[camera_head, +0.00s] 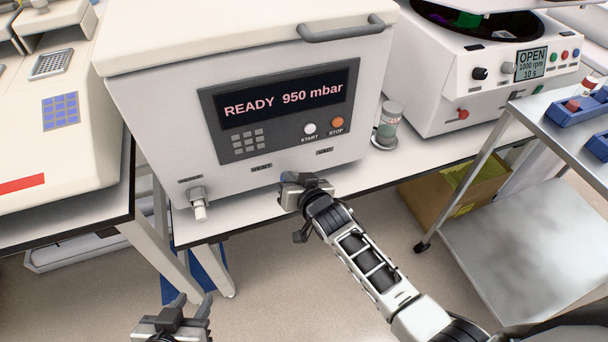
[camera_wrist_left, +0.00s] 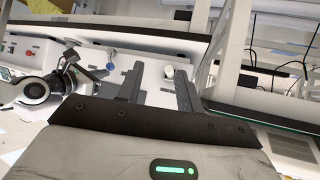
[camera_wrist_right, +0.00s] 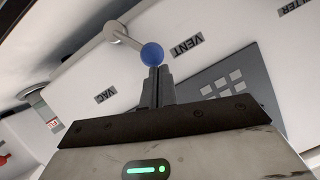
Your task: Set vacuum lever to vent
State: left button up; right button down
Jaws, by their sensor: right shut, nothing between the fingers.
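The vacuum lever has a pale stem and a blue ball knob (camera_wrist_right: 152,54). In the right wrist view the knob lies between the VENT label (camera_wrist_right: 187,45) and the VAC label (camera_wrist_right: 105,95), its stem slanting towards the VENT side. My right gripper (camera_wrist_right: 156,72) is shut and empty, its fingertips right at the knob; I cannot tell if they touch. In the head view this gripper (camera_head: 292,188) hides the lever on the machine's front (camera_head: 225,165). The blue knob (camera_wrist_left: 110,67) also shows in the left wrist view. My left gripper (camera_head: 188,303) is open and empty, low before the bench.
The machine's display (camera_head: 283,98) reads READY 950 mbar. A white nozzle (camera_head: 198,205) sticks out at its lower left. A small jar (camera_head: 388,122) stands right of it. A centrifuge (camera_head: 470,80) and a metal cart (camera_head: 520,225) are further right.

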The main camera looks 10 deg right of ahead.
pick_arm(q)
jog(key=shift+r, duration=0.1)
pick_arm(e)
jog(key=shift+d, duration=0.15)
